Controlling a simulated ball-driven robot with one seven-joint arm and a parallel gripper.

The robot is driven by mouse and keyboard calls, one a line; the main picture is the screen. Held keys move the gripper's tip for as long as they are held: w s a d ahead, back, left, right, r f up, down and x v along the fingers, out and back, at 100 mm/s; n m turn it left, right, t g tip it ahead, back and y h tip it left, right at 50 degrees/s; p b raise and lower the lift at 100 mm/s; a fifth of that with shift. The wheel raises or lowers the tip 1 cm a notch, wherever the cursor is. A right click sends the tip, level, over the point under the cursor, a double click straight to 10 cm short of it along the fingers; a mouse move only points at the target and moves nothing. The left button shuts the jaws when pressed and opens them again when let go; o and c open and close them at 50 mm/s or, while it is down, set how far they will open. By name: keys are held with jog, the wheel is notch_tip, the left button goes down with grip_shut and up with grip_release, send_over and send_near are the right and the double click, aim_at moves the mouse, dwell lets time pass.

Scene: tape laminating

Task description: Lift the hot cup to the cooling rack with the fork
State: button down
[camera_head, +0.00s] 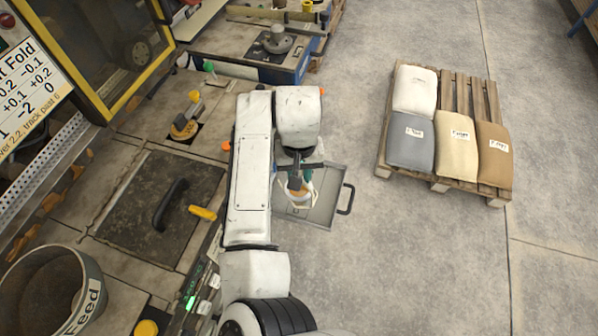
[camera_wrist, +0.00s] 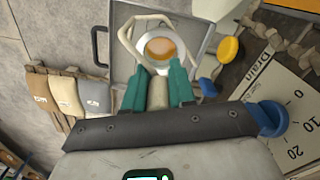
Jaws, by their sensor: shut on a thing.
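My gripper (camera_wrist: 158,78), with teal fingers, is shut on a pale beige fork (camera_wrist: 127,38). The fork's curved prong runs around the left side of a round white cup (camera_wrist: 163,47) with orange-brown contents. The cup is just beyond my fingertips, over a grey metal tray (camera_wrist: 205,42). I cannot tell whether the cup rests on the tray or is borne by the fork. In the head view my gripper (camera_head: 297,183) points down over the same tray (camera_head: 322,210), and my arm hides part of it. I cannot make out for sure which thing is the cooling rack.
The tray has a dark handle (camera_head: 346,198) on its right. A pallet (camera_head: 455,85) with sacks stands right. Floor between is clear.

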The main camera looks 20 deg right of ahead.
jog(key=shift+r, duration=0.3)
jog(key=s+d+r, duration=0.3)
jog(key=d+r, duration=0.2)
jog(key=r, duration=0.1)
jog(key=shift+s, duration=0.25)
dwell(1.1)
jog(key=n, duration=0.5)
jog(key=r+n, duration=0.1)
jog(key=n, duration=0.2)
jog(key=shift+a, duration=0.1)
